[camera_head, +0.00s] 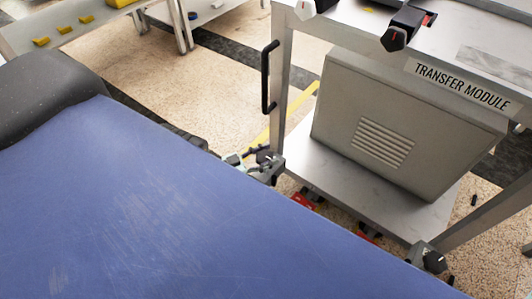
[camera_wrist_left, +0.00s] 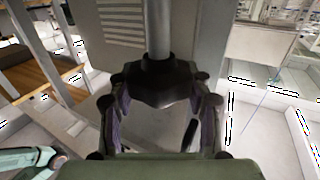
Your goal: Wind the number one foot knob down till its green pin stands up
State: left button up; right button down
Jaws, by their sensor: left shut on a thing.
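The cart labelled TRANSFER MODULE (camera_head: 462,87) stands at the right in the head view. My left gripper (camera_head: 268,163) is at the foot of its near left leg (camera_head: 279,90), small and partly hidden by the blue surface. In the left wrist view my left gripper (camera_wrist_left: 158,125) is shut on a dark foot knob (camera_wrist_left: 158,85), its two fingers one on each side. A round grey post (camera_wrist_left: 158,28) rises from the knob. I cannot make out the number on it. No green pin can be made out in either view. My right gripper is not in view.
A large blue surface (camera_head: 130,210) fills the lower left. A grey vented box (camera_head: 395,140) stands on the cart's lower shelf (camera_head: 330,185). Red parts (camera_head: 304,201) lie low by the shelf edge. A black handle (camera_head: 268,76) is on the left leg. Speckled floor (camera_head: 225,85) is open beyond.

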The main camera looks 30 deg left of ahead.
pick_arm(q)
jog(key=shift+w+d+r, duration=0.1)
jog(key=shift+w+r, duration=0.05)
jog(key=o, duration=1.2)
jog(key=shift+c, duration=0.2)
jog(key=v, duration=1.2)
